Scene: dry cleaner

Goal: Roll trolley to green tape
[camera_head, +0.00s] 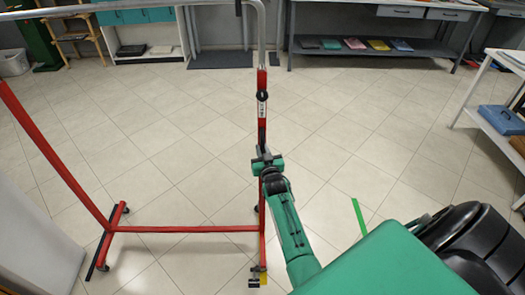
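The trolley is a red-framed clothes rack (182,229) with a chrome top rail, standing upright on castors at the left and centre. My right gripper (263,158) is at its right upright post, with its fingers around the post at mid-height, and looks shut on it. A strip of green tape (358,217) lies on the floor to the right of the trolley's right post. Part of my arm hides the floor near it. My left gripper is out of view.
A low shelf bench (370,50) with coloured folded items stands at the back. A white table (490,92) with a blue box (503,120) is at the right. A white block (35,240) is at the left edge. The tiled floor between is clear.

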